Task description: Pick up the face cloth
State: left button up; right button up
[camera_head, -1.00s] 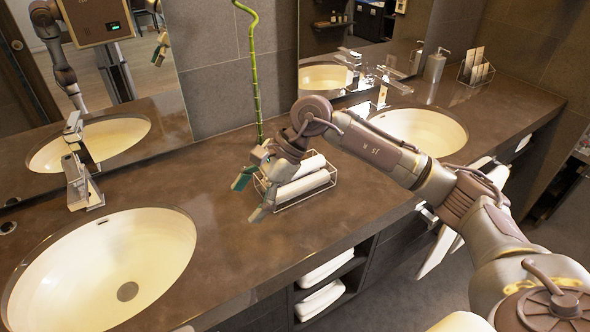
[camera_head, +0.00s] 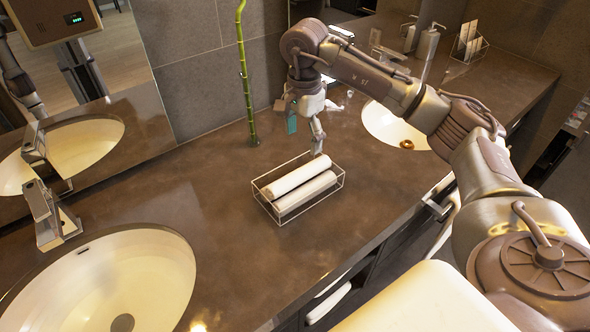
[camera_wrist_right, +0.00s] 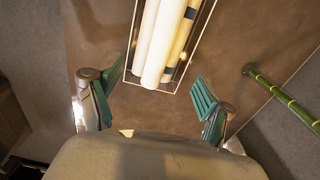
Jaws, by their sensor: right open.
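Rolled white face cloths (camera_head: 296,178) lie side by side in a wire basket (camera_head: 281,224) on the counter. In the right wrist view, the white rolls (camera_wrist_right: 159,45) lie in the basket (camera_wrist_right: 203,45) beyond the fingers, with a yellowish, dark-banded roll beside them. My right gripper (camera_head: 305,134) is open and empty, above the counter at the basket's far end. Its green-padded fingers show wide apart in the right wrist view (camera_wrist_right: 160,84), with the near ends of the rolls roughly between them. I cannot tell whether a finger touches the basket. My left gripper is not in view.
A green bamboo stalk (camera_head: 247,85) stands by the wall behind the basket. A basin (camera_head: 110,280) and tap (camera_head: 48,215) are at left; another basin (camera_head: 385,125) is behind my right arm. The counter (camera_head: 215,205) left of the basket is clear.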

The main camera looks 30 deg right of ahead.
aim_at(300, 170)
jog(key=f, duration=0.3)
jog(key=f+p, duration=0.1)
jog(key=f, duration=0.2)
jog(key=shift+s, duration=0.2)
jog(key=shift+f, duration=0.2)
jog(key=f+p, duration=0.2)
jog(key=shift+w+a+f, duration=0.1)
jog(key=shift+a+f, duration=0.2)
notch_tip(300, 170, down, 2)
jog(key=shift+f, duration=0.1)
jog(key=shift+w+f, duration=0.1)
jog(key=shift+f, duration=0.1)
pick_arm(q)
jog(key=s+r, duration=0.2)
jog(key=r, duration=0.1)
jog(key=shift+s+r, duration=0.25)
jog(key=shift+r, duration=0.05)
pick_arm(e)
jog(key=c, duration=1.2)
